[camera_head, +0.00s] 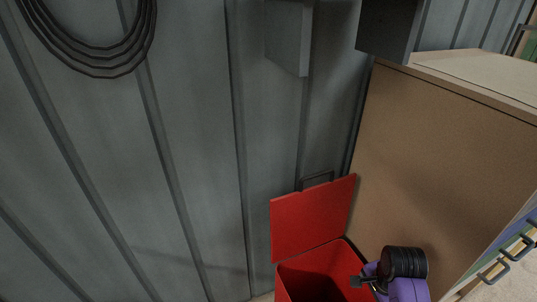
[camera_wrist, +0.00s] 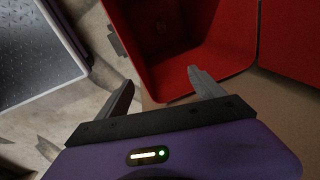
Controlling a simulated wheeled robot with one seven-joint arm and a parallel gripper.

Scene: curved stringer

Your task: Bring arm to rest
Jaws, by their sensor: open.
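My gripper (camera_wrist: 158,88) is open in the wrist view, with its two grey fingers spread apart and nothing between them. In the head view my gripper (camera_head: 357,281) shows small at the lower right, by the right rim of a red bin (camera_head: 290,284). The bin's red lid (camera_head: 312,219) stands raised at the back. In the wrist view the open red bin (camera_wrist: 170,75) lies just beyond the fingers, and its visible inside looks empty. Part of my purple and black arm shows in the head view.
A tan cabinet (camera_head: 440,150) stands close to the right of the bin, with handles (camera_head: 495,272) on its front. A grey ribbed wall (camera_head: 190,150) rises behind, with coiled black cable (camera_head: 100,70) at the upper left. A grey textured platform (camera_wrist: 40,45) lies left in the wrist view.

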